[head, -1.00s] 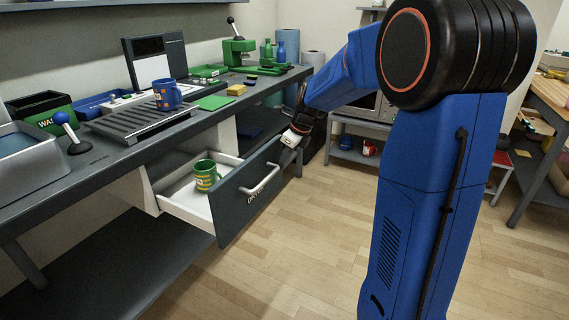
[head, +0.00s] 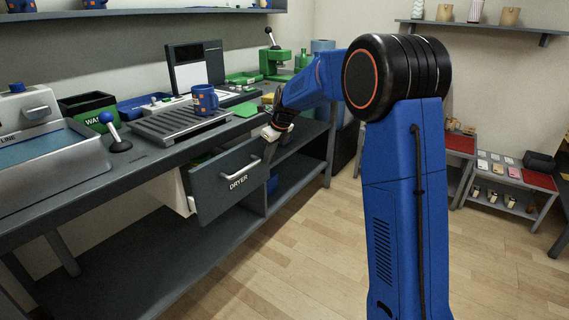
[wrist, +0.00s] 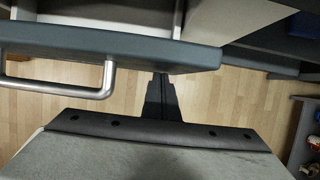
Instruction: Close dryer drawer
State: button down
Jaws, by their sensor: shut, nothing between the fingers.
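The dryer drawer (head: 222,184) is under the counter, its dark front standing out from the cabinet and a white side wall showing. Its metal handle (head: 246,173) is on the front. In the wrist view, the drawer front (wrist: 190,56) crosses the upper part, with the handle (wrist: 107,80) at left. My gripper (head: 267,133) is at the upper right end of the drawer front. In the wrist view my gripper (wrist: 162,80) is shut and empty, its tips at the front's edge, right of the handle. I cannot tell whether they touch. The drawer's inside is mostly hidden.
A blue mug (head: 204,100) stands on the grey slatted rack (head: 170,124) on the counter. A lever with a blue ball (head: 106,118) is at left. A grey lower shelf (head: 290,169) is right of the drawer. The wooden floor (head: 300,240) in front is clear.

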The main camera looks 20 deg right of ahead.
jog(key=w+a, duration=0.4)
jog(key=w, duration=0.1)
jog(key=shift+w+a+r, duration=0.1)
jog(key=shift+w+a, duration=0.1)
jog(key=shift+w+r, duration=0.1)
jog(key=shift+r, duration=0.1)
jog(key=v, duration=1.6)
jog(key=s+d+r+n, duration=0.15)
jog(key=s+n, duration=0.25)
jog(key=s, duration=0.4)
jog(key=s+d+r+n, duration=0.1)
jog(key=s+r+n, duration=0.15)
jog(key=s, duration=0.55)
jog(key=s+d+f+n+h, duration=0.1)
jog(key=s+f+n, duration=0.4)
jog(key=s, duration=0.7)
jog(key=s+d+f+n+t+h, duration=0.1)
jog(key=s+d+f+n, duration=0.2)
jog(key=s+f+n, duration=0.3)
jog(key=s+d+f+n, duration=0.1)
jog(key=s+f+n, duration=0.4)
jog(key=s+n, duration=0.6)
jog(key=s, duration=0.9)
jog(key=shift+d+f+h, duration=0.35)
jog(key=shift+d+h, duration=0.05)
